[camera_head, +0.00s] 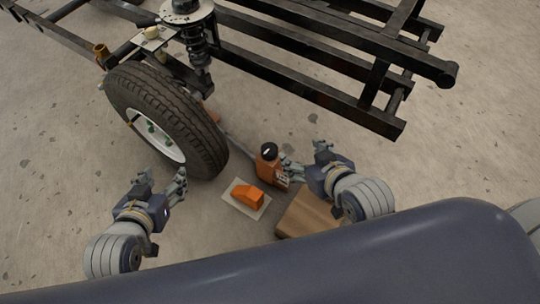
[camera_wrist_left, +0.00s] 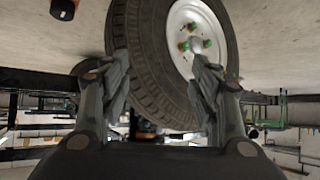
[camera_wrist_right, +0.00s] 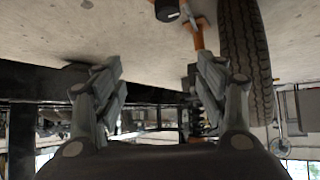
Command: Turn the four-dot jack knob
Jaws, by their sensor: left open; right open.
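An orange jack (camera_head: 268,172) with a black knob (camera_head: 269,150) on top stands on the floor to the right of the wheel. The knob has a pale mark; I cannot make out its dots. My right gripper (camera_head: 305,160) is open and empty, just right of the jack; I cannot tell whether it touches. In the right wrist view the black knob (camera_wrist_right: 168,14) is at the top edge, above the open fingers (camera_wrist_right: 158,66). My left gripper (camera_head: 163,182) is open and empty in front of the wheel, left of the jack.
A tyred wheel (camera_head: 170,112) stands beside the black frame (camera_head: 300,85) and suspension spring (camera_head: 196,45). An orange block (camera_head: 249,194) sits on a pale plate (camera_head: 234,202). A brown wooden box (camera_head: 300,217) is near my right arm. The floor at the right is open.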

